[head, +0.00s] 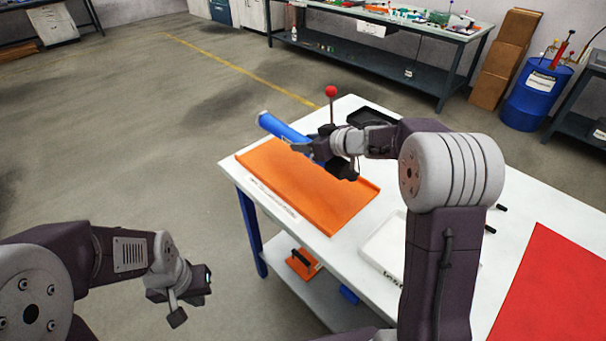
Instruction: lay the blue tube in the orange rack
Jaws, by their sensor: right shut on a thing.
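The blue tube (280,129) is in my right gripper (318,150), above the far side of an orange tray-like surface that looks like the orange rack (308,190). The tube slants, with its light end to the upper left; its other end is hidden behind the gripper. My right gripper is shut on the tube. The orange rack lies flat on the white table and looks empty where it shows. My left gripper (190,301) is off the table at the lower left, empty; its jaw opening is not clear.
A red-ball lever (331,92) stands behind my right gripper. A black tray (372,118) lies at the table's far edge, a white tray (385,246) nearer, and a red mat (555,290) at the right. An orange item (303,264) sits on the lower shelf.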

